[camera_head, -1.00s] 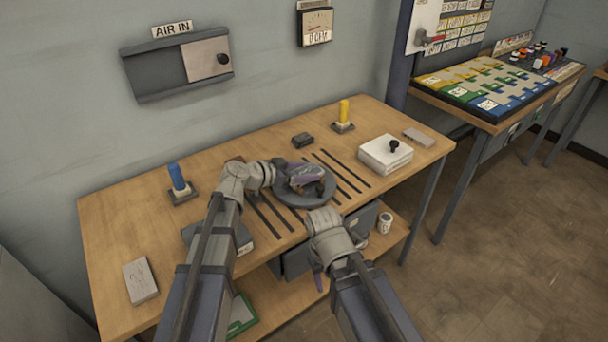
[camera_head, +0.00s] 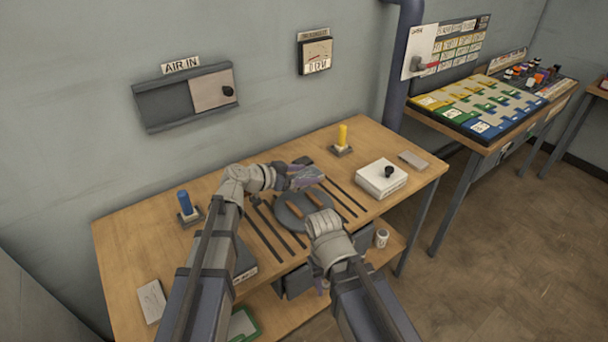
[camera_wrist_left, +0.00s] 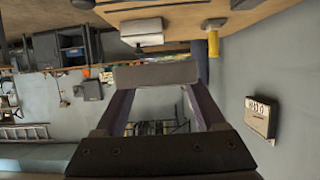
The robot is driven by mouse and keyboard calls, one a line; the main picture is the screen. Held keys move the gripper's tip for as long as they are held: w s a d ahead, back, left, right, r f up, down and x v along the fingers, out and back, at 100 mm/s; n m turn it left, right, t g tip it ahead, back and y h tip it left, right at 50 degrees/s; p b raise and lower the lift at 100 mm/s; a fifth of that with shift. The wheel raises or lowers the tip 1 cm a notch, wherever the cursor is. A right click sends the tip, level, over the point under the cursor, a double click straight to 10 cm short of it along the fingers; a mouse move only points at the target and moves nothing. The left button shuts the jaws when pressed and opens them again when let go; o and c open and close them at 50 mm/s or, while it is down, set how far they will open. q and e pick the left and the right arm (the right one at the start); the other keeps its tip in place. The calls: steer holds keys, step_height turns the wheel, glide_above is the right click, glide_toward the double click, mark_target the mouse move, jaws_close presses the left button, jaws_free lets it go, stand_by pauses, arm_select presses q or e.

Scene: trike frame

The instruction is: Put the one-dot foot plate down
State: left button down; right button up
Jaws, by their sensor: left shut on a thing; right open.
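My left gripper (camera_head: 308,178) is above the workbench, past the far side of a round grey disc (camera_head: 292,222). In the left wrist view, it is shut on a flat grey plate (camera_wrist_left: 157,75), which spans its two fingertips. I take this for the foot plate; no dot shows on the visible face. In the head view the plate cannot be told apart from the fingers. The disc lies on the bench and bears two orange-brown strips. My right gripper (camera_head: 321,284) is open and empty by the bench's front edge, mostly hidden behind its own wrist.
Dark slats (camera_head: 264,232) run across the bench beside the disc. A blue post (camera_head: 184,203), a yellow post (camera_head: 343,135), a dark block (camera_head: 305,160) and a white box with a black knob (camera_head: 381,181) stand around.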

arm_select(q)
steer(key=shift+r, duration=0.55)
